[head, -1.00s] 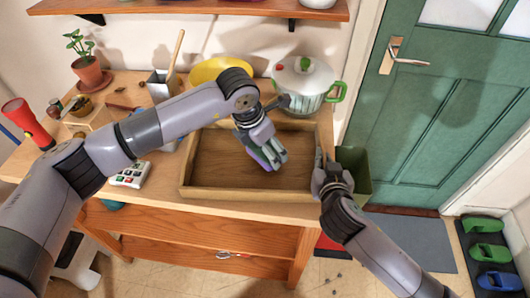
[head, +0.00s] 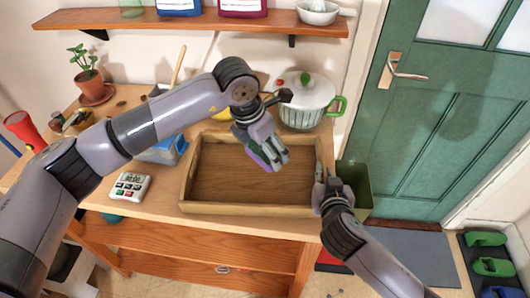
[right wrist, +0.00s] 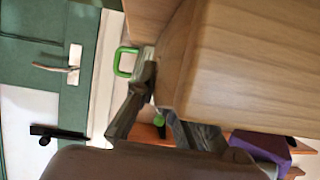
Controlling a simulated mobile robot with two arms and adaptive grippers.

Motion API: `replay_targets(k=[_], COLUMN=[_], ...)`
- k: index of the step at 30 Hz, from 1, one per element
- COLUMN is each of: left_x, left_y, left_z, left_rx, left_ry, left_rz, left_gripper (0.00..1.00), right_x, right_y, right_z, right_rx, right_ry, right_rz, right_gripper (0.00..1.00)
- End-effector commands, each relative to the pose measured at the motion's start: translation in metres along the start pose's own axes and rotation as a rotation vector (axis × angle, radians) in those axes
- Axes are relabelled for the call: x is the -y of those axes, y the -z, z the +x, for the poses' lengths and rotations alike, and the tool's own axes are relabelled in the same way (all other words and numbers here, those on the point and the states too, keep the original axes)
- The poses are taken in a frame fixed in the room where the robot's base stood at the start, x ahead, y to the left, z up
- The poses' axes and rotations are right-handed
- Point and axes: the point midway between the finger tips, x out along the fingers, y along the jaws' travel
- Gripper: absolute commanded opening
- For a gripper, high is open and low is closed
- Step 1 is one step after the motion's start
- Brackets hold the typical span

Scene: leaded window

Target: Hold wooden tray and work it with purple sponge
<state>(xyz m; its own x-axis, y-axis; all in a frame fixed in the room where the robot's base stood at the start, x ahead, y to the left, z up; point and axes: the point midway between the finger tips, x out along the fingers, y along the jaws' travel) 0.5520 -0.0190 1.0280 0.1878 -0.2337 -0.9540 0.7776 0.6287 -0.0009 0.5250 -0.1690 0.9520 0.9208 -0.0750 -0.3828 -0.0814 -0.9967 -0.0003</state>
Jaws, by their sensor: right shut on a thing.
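The wooden tray (head: 225,207) lies on the table, a shallow rectangular box with low walls. My right gripper (head: 322,185) is shut on its right wall; the right wrist view shows pale wood (right wrist: 255,65) close to the fingers (right wrist: 165,115). My left gripper (head: 272,155) is over the tray's inside, towards its back right, with the purple sponge (head: 259,157) between its fingers. The fingers hide most of the sponge. I cannot tell whether the sponge touches the tray floor.
A white lidded pot (head: 305,103) with green handles stands behind the tray's right end. A green bin (head: 355,185) stands right of the table. A shelf (head: 200,22) hangs above.

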Motion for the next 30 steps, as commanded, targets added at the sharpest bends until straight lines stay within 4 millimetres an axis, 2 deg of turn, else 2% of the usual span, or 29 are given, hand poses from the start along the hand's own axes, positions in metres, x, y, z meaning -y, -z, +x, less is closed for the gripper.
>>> replay_targets(k=[14, 15, 24, 30], left_x=[0.0004, 0.0004, 0.0004, 0.0003], left_y=[-0.0004, -0.0005, -0.0004, -0.0004], left_z=[-0.0025, -0.0025, -0.0024, -0.0024], left_rx=[-0.002, -0.002, -0.002, -0.002], left_ry=[0.001, 0.001, 0.001, 0.001], left_rz=[0.0, 0.0, 0.0, 0.0], left_gripper=[0.56, 0.56, 0.56, 0.56], right_x=[-0.0004, -0.0004, -0.0003, -0.0002], right_y=[0.0002, 0.0002, 0.0001, 0.0], right_z=[0.0001, 0.0001, 0.0001, 0.0001], right_rx=[-0.001, -0.001, 0.0, 0.0], right_ry=[-0.001, -0.001, -0.001, -0.001], right_rz=[-0.002, -0.002, -0.001, 0.0], right_gripper=[0.0, 0.11, 0.31, 0.32])
